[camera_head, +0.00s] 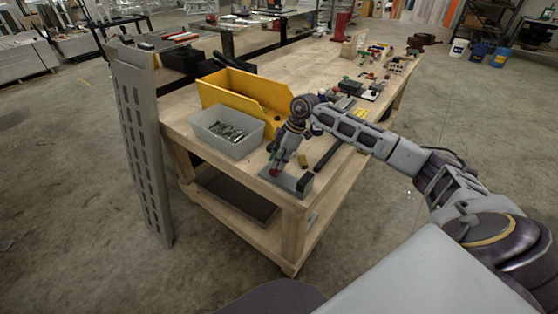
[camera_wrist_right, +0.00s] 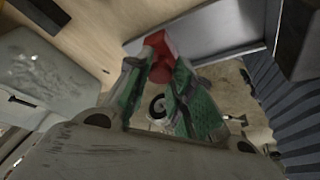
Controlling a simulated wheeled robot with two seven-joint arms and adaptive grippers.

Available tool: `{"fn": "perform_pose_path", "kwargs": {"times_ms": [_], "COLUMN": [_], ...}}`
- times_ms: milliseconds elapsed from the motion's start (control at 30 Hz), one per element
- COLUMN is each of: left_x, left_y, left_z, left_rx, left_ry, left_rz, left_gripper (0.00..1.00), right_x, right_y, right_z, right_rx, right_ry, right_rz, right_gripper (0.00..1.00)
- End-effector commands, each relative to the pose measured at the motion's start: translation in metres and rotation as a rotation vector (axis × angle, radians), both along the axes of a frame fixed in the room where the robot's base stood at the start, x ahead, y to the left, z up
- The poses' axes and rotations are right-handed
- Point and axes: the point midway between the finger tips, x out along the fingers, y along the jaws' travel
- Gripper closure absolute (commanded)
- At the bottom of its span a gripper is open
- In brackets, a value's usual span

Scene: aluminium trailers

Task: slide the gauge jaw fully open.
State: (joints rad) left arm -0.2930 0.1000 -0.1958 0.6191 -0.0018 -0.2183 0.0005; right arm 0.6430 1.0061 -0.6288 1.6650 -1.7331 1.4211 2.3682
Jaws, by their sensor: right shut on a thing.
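The gauge is a flat grey metal piece (camera_head: 297,182) at the near corner of the wooden workbench. Its red jaw knob (camera_head: 275,172) shows at the left part of the gauge. My right gripper (camera_head: 277,164) reaches down from above and is shut on the red knob. In the right wrist view, the green-padded fingers of the right gripper (camera_wrist_right: 158,75) pinch the red knob (camera_wrist_right: 160,50), with the grey gauge body (camera_wrist_right: 225,32) beside it. How far open the jaw is, I cannot tell. My left gripper is not in view.
A grey bin (camera_head: 218,139) of metal parts and a yellow bin (camera_head: 228,91) stand left of and behind the right gripper on the workbench (camera_head: 180,110). A small tan block (camera_head: 303,159) and a dark bar (camera_head: 328,155) lie right of it. A slotted metal panel (camera_head: 140,140) stands left.

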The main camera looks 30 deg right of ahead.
Motion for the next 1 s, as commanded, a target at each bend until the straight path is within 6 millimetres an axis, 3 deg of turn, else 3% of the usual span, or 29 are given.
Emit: {"fn": "perform_pose_path", "kwargs": {"times_ms": [33,200,667,1000], "left_x": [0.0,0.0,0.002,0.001], "left_y": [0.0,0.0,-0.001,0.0], "left_z": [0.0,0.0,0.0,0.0], "left_rx": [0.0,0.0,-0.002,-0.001], "left_ry": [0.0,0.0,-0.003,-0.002], "left_rz": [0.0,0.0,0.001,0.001], "left_gripper": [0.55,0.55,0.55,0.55], "right_x": [0.003,0.003,0.001,-0.003], "right_y": [0.0,0.001,-0.001,-0.013], "right_z": [0.003,0.003,0.005,0.037], "right_rx": [0.002,0.004,0.001,0.001], "right_ry": [-0.012,-0.012,-0.007,-0.009], "right_rz": [-0.003,-0.003,-0.001,-0.001], "right_gripper": [0.76,0.54,0.54,0.54]}}
